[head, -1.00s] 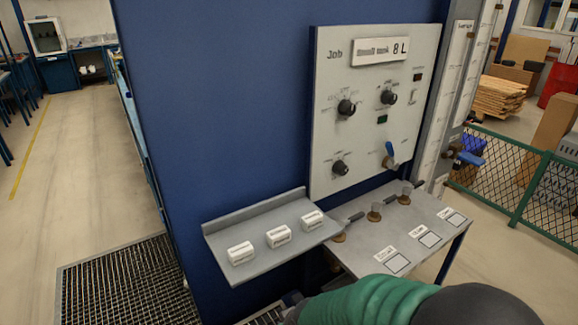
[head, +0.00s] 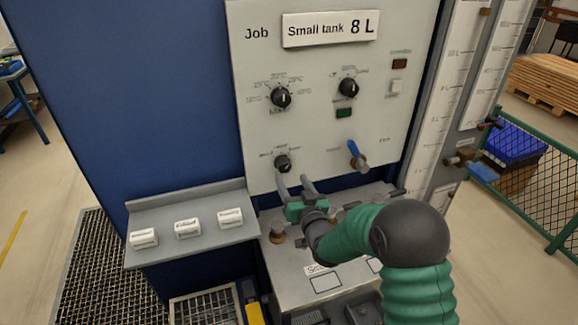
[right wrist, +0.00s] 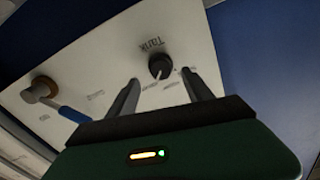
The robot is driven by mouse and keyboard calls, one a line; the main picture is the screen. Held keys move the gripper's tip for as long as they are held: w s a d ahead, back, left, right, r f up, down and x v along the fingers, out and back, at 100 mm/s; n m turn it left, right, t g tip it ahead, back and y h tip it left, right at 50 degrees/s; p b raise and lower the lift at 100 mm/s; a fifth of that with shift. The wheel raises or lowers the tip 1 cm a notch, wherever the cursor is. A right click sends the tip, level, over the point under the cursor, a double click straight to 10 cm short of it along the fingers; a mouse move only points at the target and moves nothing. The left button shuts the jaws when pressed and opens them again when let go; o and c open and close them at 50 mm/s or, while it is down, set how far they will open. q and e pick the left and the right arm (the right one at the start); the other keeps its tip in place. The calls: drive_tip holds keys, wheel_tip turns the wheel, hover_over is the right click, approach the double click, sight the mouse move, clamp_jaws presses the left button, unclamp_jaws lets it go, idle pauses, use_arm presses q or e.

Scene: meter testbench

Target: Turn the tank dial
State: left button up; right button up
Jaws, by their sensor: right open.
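The tank dial (head: 283,163) is a black round knob low on the left of the light grey panel (head: 310,130). In the right wrist view the dial (right wrist: 160,67) shows beside the word "Tank", with a pale pointer line. My right gripper (head: 292,182) is open and empty, just below and in front of the dial. In the right wrist view its two fingers (right wrist: 160,78) point at the panel, with the dial between their tips in the picture. Contact does not show. My left gripper is not in view.
Two more black dials (head: 281,97) (head: 348,88) sit higher on the panel. A blue-handled valve (head: 356,154) is to the right of the tank dial. Below are a shelf with white blocks (head: 188,228) and a grey bench (head: 290,270) with brass fittings. A sign reads "Small tank 8 L" (head: 330,28).

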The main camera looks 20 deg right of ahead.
sight(286, 169)
drive_tip(key=w, duration=0.2)
drive_tip(key=w+a, duration=0.1)
drive_tip(key=w, duration=0.2)
drive_tip(key=shift+w+a+r+p, duration=0.15)
drive_tip(key=shift+w+r+p, duration=0.05)
drive_tip(key=shift+w+p, duration=0.2)
drive_tip(key=shift+w, duration=0.3)
drive_tip(key=shift+w+d+f, duration=0.1)
drive_tip(key=shift+w+d, duration=0.1)
drive_tip(key=shift+d, duration=0.3)
drive_tip(key=shift+d+f, duration=0.15)
drive_tip(key=shift+d, duration=0.35)
drive_tip(key=shift+c, duration=0.2)
drive_tip(key=shift+a, duration=0.7)
drive_tip(key=c, duration=1.2)
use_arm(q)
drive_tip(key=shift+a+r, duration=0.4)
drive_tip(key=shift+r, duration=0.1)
use_arm(e)
drive_tip(key=shift+d, duration=0.3)
clamp_jaws()
